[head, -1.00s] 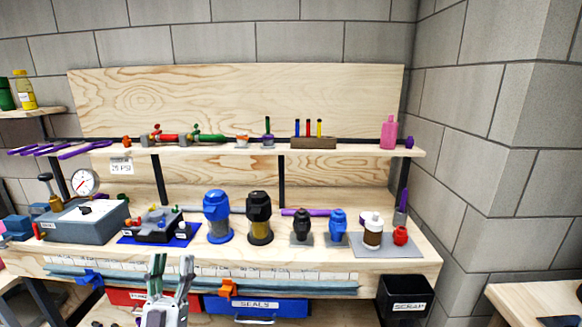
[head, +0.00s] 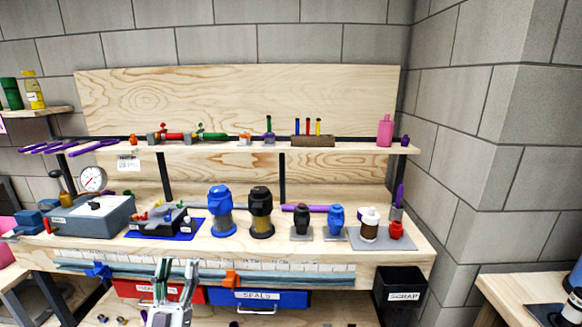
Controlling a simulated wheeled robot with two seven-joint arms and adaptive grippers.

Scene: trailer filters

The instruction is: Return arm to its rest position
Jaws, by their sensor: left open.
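My left gripper (head: 174,272) shows at the bottom of the head view, left of centre. Its two fingers point up and stand apart, open, with nothing between them. It is in front of the workbench's front edge, overlapping the red drawer (head: 133,290) and close to the left end of the blue SEALS drawer (head: 296,298). My right gripper is not in view.
The workbench (head: 262,255) carries a grey gauge box (head: 92,217), a blue filter (head: 220,213), a black filter (head: 261,213) and smaller parts. A black SCRAP bin (head: 397,292) hangs at its right end. Another table (head: 530,284) stands at lower right.

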